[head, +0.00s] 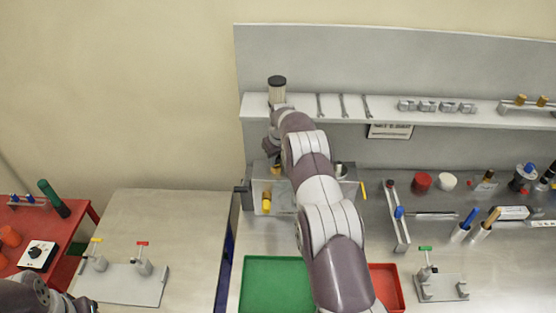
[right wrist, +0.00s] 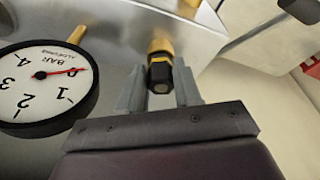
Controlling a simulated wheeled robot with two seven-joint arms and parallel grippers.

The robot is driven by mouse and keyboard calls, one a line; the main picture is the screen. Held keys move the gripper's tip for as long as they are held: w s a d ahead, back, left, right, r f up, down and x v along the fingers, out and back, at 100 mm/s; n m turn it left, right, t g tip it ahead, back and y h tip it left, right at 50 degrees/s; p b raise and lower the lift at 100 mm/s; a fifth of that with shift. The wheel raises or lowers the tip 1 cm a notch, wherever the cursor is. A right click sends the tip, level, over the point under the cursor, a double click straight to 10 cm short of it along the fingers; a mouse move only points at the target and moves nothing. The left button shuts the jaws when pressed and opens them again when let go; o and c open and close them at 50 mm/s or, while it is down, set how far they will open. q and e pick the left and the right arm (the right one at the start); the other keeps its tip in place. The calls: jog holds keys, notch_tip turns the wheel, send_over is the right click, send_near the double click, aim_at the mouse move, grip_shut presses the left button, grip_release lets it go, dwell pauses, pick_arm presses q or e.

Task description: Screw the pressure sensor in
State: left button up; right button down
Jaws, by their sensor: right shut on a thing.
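The pressure sensor (right wrist: 159,76), a black hexagonal body with a yellow band, sits between the fingers of my right gripper (right wrist: 159,92) in the right wrist view. The gripper is shut on it. A brass fitting (right wrist: 160,46) is in line with the sensor at its far end, against a grey metal housing (right wrist: 200,38). I cannot tell how deep any thread sits. In the head view my right arm reaches to the grey housing (head: 318,194) below the shelf and hides much of it. Of my left arm only a link shows at the bottom left corner.
A round pressure gauge (right wrist: 45,88) is close beside the gripper in the right wrist view. A shelf (head: 390,112) with fittings runs above the housing. A green tray (head: 275,285) and a red tray (head: 388,288) lie in front. Tools and parts fill the bench's right.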

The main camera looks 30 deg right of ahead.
jog(key=m, duration=0.1)
jog(key=m+b, duration=0.1)
jog(key=shift+a+f+m, duration=0.15)
jog(key=shift+m, duration=0.15)
jog(key=shift+m+g+h, duration=0.3)
jog(key=shift+m, duration=0.1)
jog(key=shift+f+m+b, duration=0.1)
jog(key=shift+m+b, duration=0.4)
jog(key=shift+b, duration=0.1)
jog(key=shift+w+a+m+b, duration=0.15)
jog(key=shift+m+b, duration=0.25)
jog(key=shift+m, duration=0.3)
jog(key=shift+r+h+p, duration=0.3)
jog(key=shift+p, duration=0.15)
jog(key=shift+f+m+p, duration=0.1)
jog(key=shift+m+p, duration=0.6)
jog(key=shift+m, duration=0.1)
jog(key=c, duration=0.7)
grip_release()
